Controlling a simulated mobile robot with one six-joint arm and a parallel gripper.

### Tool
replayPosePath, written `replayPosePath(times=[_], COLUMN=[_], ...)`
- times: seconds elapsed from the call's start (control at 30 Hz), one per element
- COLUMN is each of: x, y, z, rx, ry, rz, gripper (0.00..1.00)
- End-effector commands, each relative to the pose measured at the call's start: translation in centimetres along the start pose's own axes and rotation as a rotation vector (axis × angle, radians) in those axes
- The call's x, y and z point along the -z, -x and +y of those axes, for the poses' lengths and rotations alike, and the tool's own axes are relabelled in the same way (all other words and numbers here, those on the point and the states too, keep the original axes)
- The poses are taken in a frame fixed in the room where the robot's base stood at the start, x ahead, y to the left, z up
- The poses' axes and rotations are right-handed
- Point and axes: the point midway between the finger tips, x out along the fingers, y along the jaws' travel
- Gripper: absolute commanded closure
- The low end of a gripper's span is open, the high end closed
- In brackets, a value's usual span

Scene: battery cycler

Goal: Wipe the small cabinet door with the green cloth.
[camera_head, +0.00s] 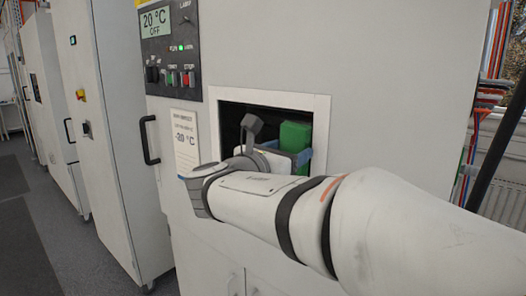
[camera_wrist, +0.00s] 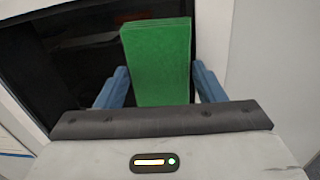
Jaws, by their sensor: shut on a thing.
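The green cloth (camera_head: 295,136) looks like a stiff, flat green block. My gripper (camera_wrist: 160,78) is shut on it, with one blue finger on each side; the cloth (camera_wrist: 157,60) stands out beyond the fingertips in the wrist view. In the head view the cloth and gripper are in front of a small dark panel or opening with a white frame (camera_head: 322,108) in the large cabinet. I cannot tell whether this is the small cabinet door, nor whether the cloth touches it. My wrist and arm hide its lower part.
A black handle (camera_head: 149,140) sticks out at left. Lower doors show below my arm. Cables (camera_head: 490,75) hang at right. Floor at left is clear.

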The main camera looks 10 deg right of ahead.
Motion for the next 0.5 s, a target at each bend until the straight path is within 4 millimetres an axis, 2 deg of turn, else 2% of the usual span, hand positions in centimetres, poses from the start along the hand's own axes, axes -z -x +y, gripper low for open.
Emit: replayPosePath(times=[0.13, 0.5], x=[0.0, 0.1], y=[-0.1, -0.1], z=[0.6, 3.7], rx=[-0.001, -0.002], ry=[0.002, 0.001], rz=[0.000, -0.001], gripper=[0.74, 0.74])
